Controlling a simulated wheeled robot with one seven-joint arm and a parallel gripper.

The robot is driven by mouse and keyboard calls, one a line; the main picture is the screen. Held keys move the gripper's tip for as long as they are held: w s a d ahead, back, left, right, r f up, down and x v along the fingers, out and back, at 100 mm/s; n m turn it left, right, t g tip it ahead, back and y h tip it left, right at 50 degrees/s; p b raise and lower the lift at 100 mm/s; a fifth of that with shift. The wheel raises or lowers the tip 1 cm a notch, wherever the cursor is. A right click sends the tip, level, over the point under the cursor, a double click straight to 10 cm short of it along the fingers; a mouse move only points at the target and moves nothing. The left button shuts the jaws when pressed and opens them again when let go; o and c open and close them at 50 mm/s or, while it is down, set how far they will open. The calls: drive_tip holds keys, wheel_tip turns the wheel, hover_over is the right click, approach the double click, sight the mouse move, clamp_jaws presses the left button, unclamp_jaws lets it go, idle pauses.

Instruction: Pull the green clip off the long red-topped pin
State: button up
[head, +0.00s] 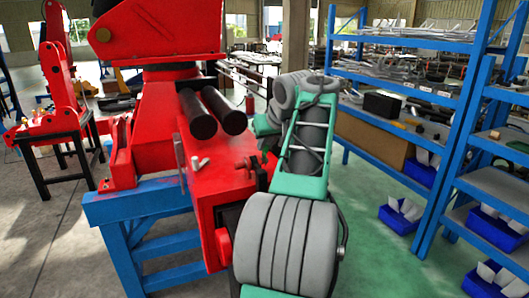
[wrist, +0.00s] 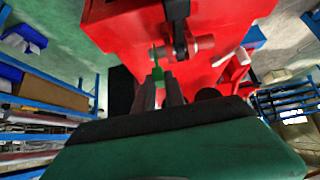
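In the wrist view, a small green clip (wrist: 157,70) stands at the tips of my gripper (wrist: 160,82), with one dark finger on each side of it. I cannot tell whether the fingers press on it. Its upper part is by the left end of a thin pin (wrist: 161,51) that runs sideways through a dark grey lug (wrist: 178,38). On the pin's right side is a thicker reddish end (wrist: 204,43). In the head view, my own green and grey arm hides the gripper and the clip.
The red crane stand (head: 215,185) rests on a blue frame (head: 150,200). Two black cylinders (head: 212,112) lie on it, with a small white part (head: 200,162) below. Blue shelving (head: 440,90) stands to the right. Green floor (head: 375,245) between is clear.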

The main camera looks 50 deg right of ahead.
clamp_jaws()
drive_tip(key=shift+r, duration=0.15)
idle(0.4)
drive_tip(key=shift+r+p, duration=2.8)
drive_tip(key=shift+p, duration=0.3)
